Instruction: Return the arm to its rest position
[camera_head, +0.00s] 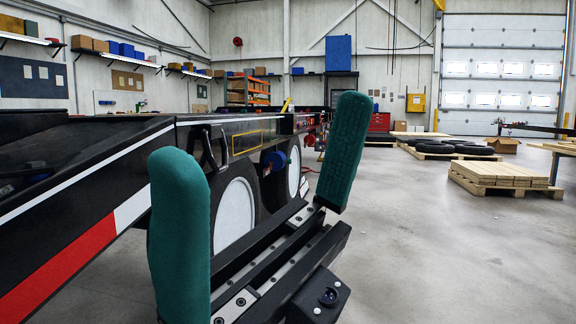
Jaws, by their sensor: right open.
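My right gripper (262,195) fills the lower middle of the head view. Its two green padded fingers stand wide apart, with nothing between them. Its black rail and body reach down to the bottom edge. The black trailer frame (90,170) runs along the left behind the gripper, with a red and white stripe on its side. The left finger covers part of the trailer's side and the near wheel's surroundings. I cannot tell from this view whether the gripper touches the trailer. My left gripper is not in view.
White-hubbed wheels (235,215) sit under the trailer. A pallet of planks (500,176) and a pallet with black tires (455,147) stand at the right. A red tool chest (379,122) is at the back. The grey floor (440,250) at right is clear.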

